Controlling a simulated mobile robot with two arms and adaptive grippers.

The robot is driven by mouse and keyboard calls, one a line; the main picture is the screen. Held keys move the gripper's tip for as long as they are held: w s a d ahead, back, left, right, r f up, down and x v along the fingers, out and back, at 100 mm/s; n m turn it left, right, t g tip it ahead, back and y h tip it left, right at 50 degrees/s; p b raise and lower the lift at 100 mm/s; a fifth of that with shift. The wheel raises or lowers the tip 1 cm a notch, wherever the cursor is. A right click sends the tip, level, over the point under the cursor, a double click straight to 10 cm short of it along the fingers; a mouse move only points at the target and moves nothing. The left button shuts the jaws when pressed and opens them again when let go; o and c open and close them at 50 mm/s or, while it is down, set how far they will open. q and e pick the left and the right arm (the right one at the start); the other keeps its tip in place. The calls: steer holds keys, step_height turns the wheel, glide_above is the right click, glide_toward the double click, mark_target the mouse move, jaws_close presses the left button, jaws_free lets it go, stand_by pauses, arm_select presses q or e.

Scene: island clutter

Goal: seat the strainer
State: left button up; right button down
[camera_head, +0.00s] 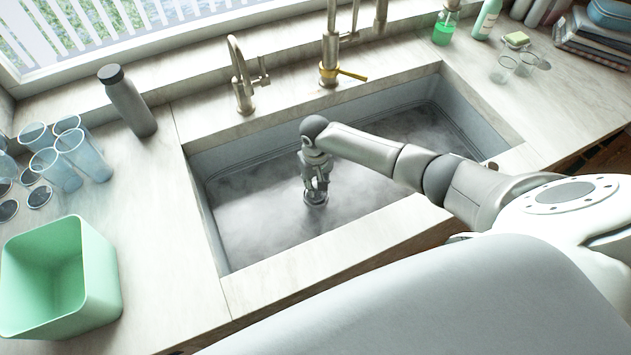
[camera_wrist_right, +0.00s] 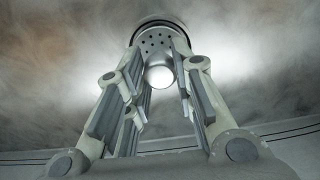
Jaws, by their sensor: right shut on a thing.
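The strainer (camera_wrist_right: 155,43) is a small metal basket with round holes and a bright rounded knob. It shows in the right wrist view between the fingers of my right gripper (camera_head: 316,194), which is shut on it. A dark ring, the drain opening (camera_wrist_right: 160,21), shows right around the strainer's far end. I cannot tell whether the strainer sits fully down in it. In the head view my right gripper points straight down at the floor of the sink (camera_head: 255,225), and its fingers hide most of the strainer. My left gripper is not in view.
Two faucets (camera_head: 241,85) (camera_head: 329,60) stand behind the sink. A grey bottle (camera_head: 128,103), several clear blue cups (camera_head: 58,168) and a green bin (camera_head: 98,275) stand on the left counter. Bottles, glasses (camera_head: 503,70) and stacked books (camera_head: 590,42) are at the back right. The sink is otherwise empty.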

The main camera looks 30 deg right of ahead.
mark_target(315, 185)
steer(key=shift+f+b, duration=0.3)
steer(key=shift+f, duration=0.3)
steer(key=c, duration=1.1)
jaws_free()
steer(key=shift+r, duration=0.1)
steer(key=shift+c, duration=0.2)
step_height(315, 185, up, 12)
